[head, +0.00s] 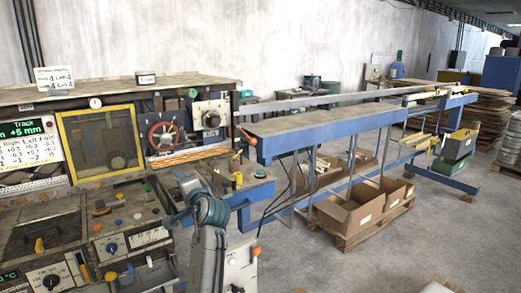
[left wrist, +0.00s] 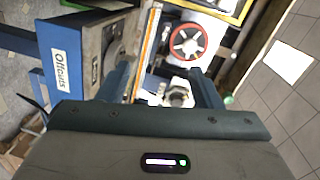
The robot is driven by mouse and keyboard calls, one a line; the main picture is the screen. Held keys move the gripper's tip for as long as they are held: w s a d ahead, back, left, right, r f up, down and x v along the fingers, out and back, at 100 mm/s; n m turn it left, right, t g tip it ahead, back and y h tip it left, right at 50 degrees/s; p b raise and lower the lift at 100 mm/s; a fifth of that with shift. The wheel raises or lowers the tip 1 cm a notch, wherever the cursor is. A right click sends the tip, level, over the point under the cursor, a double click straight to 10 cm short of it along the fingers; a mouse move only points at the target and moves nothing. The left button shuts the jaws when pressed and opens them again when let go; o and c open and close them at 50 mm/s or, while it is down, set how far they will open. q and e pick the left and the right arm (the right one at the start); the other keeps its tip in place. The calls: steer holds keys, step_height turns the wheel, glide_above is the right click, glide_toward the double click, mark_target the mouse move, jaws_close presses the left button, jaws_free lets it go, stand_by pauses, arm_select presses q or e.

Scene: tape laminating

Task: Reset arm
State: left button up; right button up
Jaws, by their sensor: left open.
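My left arm rises from the bottom of the head view in front of the laminating machine (head: 110,225). Its fingertips are hard to make out there. In the left wrist view my left gripper (left wrist: 162,80) has its two blue fingers spread apart, and nothing is held between them. Beyond the fingers is a red handwheel (left wrist: 187,42), which also shows on the machine in the head view (head: 163,135). A pale metal part (left wrist: 178,95) lies beyond the gap between the fingers. My right gripper is not in view.
A yellow-framed panel (head: 100,143) is on the machine. The floor (head: 400,250) at the front right is largely clear.

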arm_select(q)
steer(key=s+a+f+n+g+h, duration=0.2)
steer(key=s+a+f+n, duration=0.15)
steer(key=s+f, duration=0.8)
steer(key=s+a+f+n+g+h, duration=0.2)
steer(key=s+a+f+g, duration=0.15)
steer(key=s+f, duration=0.8)
steer(key=s+d+f+n+g+h, duration=0.1)
steer(key=s+f+g+h, duration=0.15)
steer(key=s, duration=0.75)
steer(key=s+f+n+g+h, duration=0.1)
steer(key=s+f, duration=0.3)
steer(key=s, duration=0.5)
steer(key=s+d+f+n+g+h, duration=0.1)
steer(key=s+f, duration=0.2)
steer(key=s, duration=0.7)
step_height(320, 180, down, 29)
steer(key=w+a+g, duration=0.1)
steer(key=a, duration=0.2)
steer(key=s+a+f+g, duration=0.1)
steer(key=s+f, duration=1.8)
steer(key=f, duration=0.2)
steer(key=shift+s+f+g+b, duration=0.15)
steer(key=shift+f+g+b, duration=0.15)
steer(key=shift+f+b, duration=0.05)
